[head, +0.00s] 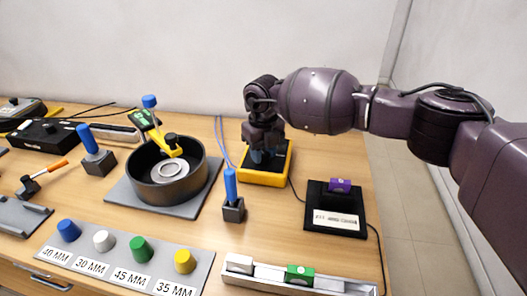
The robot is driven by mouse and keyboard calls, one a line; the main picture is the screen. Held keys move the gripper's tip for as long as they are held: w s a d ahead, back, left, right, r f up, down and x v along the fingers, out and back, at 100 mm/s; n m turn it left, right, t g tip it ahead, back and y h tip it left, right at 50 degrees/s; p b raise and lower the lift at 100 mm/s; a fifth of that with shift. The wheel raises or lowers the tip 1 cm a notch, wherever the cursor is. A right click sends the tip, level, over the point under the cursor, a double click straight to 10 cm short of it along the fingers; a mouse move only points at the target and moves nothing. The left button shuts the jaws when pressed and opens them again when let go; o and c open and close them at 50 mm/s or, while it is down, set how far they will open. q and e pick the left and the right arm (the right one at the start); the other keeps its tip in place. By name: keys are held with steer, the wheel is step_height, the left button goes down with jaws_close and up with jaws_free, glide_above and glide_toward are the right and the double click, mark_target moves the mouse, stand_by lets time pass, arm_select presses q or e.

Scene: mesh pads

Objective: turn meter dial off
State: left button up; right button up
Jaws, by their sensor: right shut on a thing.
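The yellow-cased meter (261,179) with a dark face lies on the table, right of the middle. My right gripper (262,158) reaches down onto it from above, with its fingertips at the meter's face. It is shut on the dial, which the fingers and wrist hide. The dial's pointing direction cannot be seen. My left gripper is not in view.
A black round pot (165,189) stands left of the meter, with a yellow tool across its rim. A blue-handled stand (232,208) is in front of the meter. A black pad (338,227) with a purple block lies to the right. Colored knobs (140,249) line the front.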

steer(key=shift+n, duration=0.4)
steer(key=o, duration=0.9)
